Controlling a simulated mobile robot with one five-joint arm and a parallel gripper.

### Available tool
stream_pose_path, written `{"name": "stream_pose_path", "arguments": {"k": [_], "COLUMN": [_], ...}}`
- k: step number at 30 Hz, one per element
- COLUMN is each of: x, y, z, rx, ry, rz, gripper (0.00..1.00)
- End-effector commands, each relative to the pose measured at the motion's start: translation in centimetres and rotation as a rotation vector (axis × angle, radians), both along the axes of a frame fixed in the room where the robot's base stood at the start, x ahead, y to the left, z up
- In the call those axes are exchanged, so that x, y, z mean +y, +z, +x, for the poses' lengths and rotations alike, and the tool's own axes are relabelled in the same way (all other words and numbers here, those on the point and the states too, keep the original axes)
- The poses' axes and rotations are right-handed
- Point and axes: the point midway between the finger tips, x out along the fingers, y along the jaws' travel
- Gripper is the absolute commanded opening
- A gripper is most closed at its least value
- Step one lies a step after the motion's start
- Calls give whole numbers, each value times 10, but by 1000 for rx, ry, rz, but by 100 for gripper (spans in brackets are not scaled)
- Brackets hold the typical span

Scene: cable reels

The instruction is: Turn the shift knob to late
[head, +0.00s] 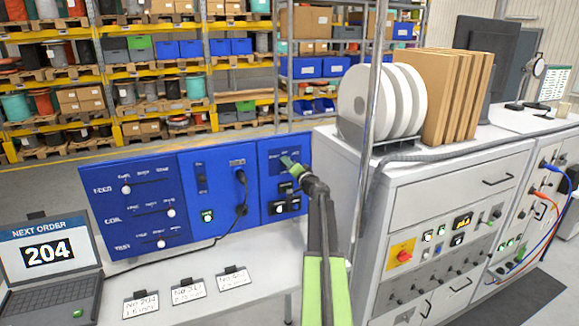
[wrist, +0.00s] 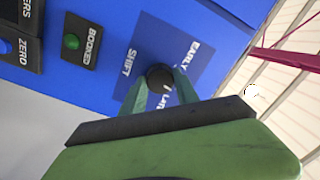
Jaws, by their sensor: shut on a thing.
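The shift knob (wrist: 160,76) is a round black knob on the blue panel (wrist: 100,15), with the labels SHIFT, EARLY and LATE around it in the wrist view. My gripper (wrist: 161,90) has its two green fingers on either side of the knob, shut on it. A small white mark shows at the knob's edge by the LATE label; I cannot tell whether it is the pointer. In the head view my gripper (head: 292,165) is at the upper part of the right-hand blue panel (head: 268,208), and it hides the knob there.
A green BOOKED button (wrist: 72,41) and a blue ZERO button (wrist: 4,46) sit beside the knob. A laptop (head: 48,262) showing 204 and several tags (head: 188,289) lie on the table. A grey cabinet (head: 440,180) with white reels (head: 385,100) stands close on the right.

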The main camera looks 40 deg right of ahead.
Motion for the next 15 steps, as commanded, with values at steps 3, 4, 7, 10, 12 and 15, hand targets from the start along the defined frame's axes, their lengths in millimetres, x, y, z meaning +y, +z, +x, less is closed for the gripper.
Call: {"name": "stream_pose_path", "arguments": {"k": [3,4,7,10,12,15], "x": [0,0,0,0,0,0], "y": [-1,-1,-1,-1,-1,-1], "z": [0,0,0,0,0,0], "rx": [-40,-51,-87,-123,-147,-180], "ry": [0,-1,0,0,0,1], "rz": [100,126,215,303,364,445], "gripper": [0,0,0,0,0,0]}}
